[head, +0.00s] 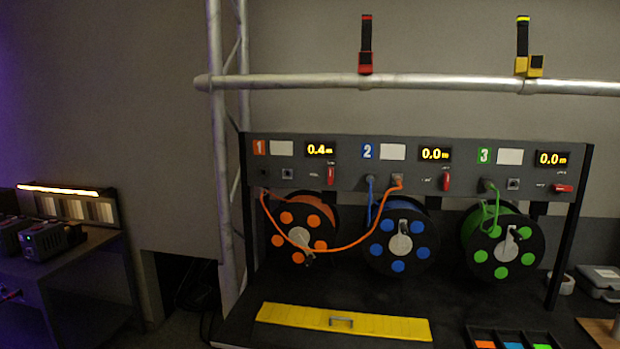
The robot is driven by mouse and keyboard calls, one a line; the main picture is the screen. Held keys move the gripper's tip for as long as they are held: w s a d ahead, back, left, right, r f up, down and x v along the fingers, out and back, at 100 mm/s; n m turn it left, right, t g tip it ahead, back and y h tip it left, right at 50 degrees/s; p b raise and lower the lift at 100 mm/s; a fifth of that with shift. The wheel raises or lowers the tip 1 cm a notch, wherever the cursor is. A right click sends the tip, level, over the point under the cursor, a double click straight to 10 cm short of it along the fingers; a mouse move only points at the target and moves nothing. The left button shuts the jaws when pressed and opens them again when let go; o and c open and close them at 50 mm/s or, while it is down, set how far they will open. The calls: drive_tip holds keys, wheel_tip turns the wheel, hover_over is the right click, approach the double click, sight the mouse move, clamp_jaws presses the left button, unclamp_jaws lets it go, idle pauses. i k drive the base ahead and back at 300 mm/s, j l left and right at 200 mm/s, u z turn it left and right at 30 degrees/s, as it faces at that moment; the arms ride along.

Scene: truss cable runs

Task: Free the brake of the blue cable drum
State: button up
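The blue cable drum (400,244) hangs under the panel's station 2. It has a black face with blue dots and a pale centre hub with a small crank. A blue cable (370,190) runs from the panel down to it. At the right of station 2, beside a display reading 0.0 m, a red lever (446,181) stands upright. Its label is too small to read, so I cannot confirm that it is the brake. Station 1's red lever (330,175) is also upright; station 3's red lever (563,188) lies horizontal. My gripper is not in view.
An orange cable (328,248) sags from station 1 to a socket at station 2, crossing before the orange drum (303,233). A green drum (503,246) hangs at right. A yellow cover (343,322) and compartment tray (513,338) lie in front. A truss bar (440,84) runs above.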

sight(447, 180)
drive_tip(key=z, duration=1.1)
